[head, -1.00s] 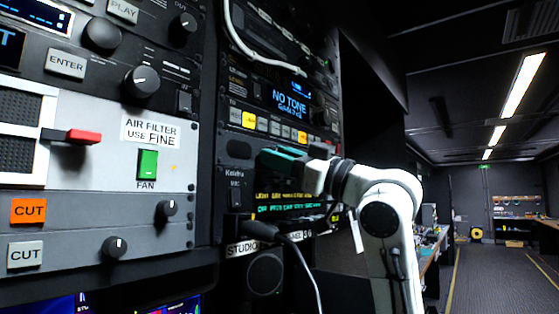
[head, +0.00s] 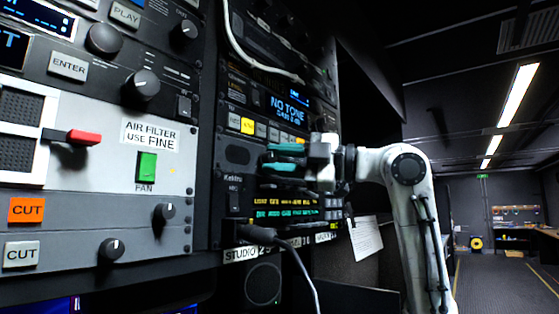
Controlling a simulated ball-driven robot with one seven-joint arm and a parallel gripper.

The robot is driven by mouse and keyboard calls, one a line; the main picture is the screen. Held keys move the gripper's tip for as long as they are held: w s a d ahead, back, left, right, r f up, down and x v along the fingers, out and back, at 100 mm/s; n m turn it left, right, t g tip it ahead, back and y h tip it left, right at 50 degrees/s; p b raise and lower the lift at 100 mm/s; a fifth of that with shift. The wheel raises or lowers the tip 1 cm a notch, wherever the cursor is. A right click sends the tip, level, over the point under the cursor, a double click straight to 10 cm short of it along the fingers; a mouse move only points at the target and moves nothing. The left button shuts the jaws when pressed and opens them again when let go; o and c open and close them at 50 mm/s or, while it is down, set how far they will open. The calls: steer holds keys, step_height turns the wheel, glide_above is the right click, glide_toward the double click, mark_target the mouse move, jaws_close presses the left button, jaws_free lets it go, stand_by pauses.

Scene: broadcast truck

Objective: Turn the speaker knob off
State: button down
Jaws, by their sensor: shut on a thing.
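My gripper (head: 268,157) reaches in from the right to the rack unit with a small round speaker grille (head: 237,152). Its two teal-tipped fingers lie one above the other, just right of the grille. They are closed on what seems to be the speaker knob at the panel face. The fingers hide the knob, so its pointer and setting cannot be read.
Above is a unit with a blue "NO TONE" display (head: 289,107) and a row of buttons. Below are lit text strips (head: 285,208) and a plugged black cable (head: 258,233). A white cable (head: 262,67) hangs above. The aisle (head: 500,275) at right is clear.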

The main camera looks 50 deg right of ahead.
steer(key=n, duration=0.2)
steer(key=n+g+p, duration=0.1)
steer(key=n, duration=0.1)
steer(key=n+g+h, duration=0.1)
steer(key=n, duration=0.1)
steer(key=shift+r+p, duration=0.3)
steer(key=shift+p, duration=0.05)
steer(key=n+h, duration=0.1)
steer(key=n, duration=0.1)
steer(key=n+g+h+p, duration=0.1)
steer(key=n, duration=0.1)
steer(key=shift+a+r+g, duration=0.1)
steer(key=shift+a+g, duration=0.05)
steer(key=shift+g, duration=0.15)
steer(key=n+h, duration=0.1)
steer(key=n, duration=0.1)
steer(key=n+h+p, duration=0.1)
steer(key=n+h, duration=0.1)
steer(key=shift+a+n+g, duration=0.2)
steer(key=shift+n+g, duration=0.1)
steer(key=shift+g, duration=0.1)
steer(key=n+h, duration=0.2)
steer(key=n, duration=0.1)
steer(key=shift+a+n+h, duration=0.15)
steer(key=shift+n+h, duration=0.15)
steer(key=shift+h, duration=0.1)
steer(key=c, duration=0.8)
jaws_free()
steer(key=shift+p, duration=0.3)
